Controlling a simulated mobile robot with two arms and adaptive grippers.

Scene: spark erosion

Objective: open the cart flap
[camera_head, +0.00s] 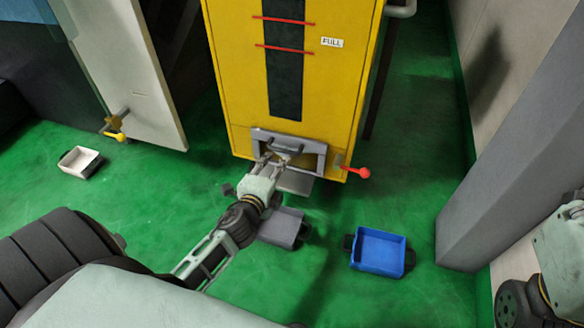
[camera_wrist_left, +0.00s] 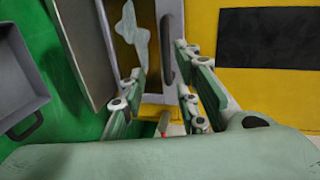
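The yellow cart (camera_head: 345,95) stands upright at the top centre of the head view. My left gripper (camera_head: 281,159) is in front of the flap. In the wrist view its fingers (camera_wrist_left: 160,80) are spread on either side of the handle; contact cannot be told. My right gripper is out of view.
A blue bin (camera_head: 379,252) and a grey bin (camera_head: 281,227) are on the green floor before the cart. A white bin (camera_head: 80,160) lies at left. A red-knobbed lever (camera_head: 357,172) sticks out at the cart's lower right. A grey pillar (camera_head: 510,150) stands at right.

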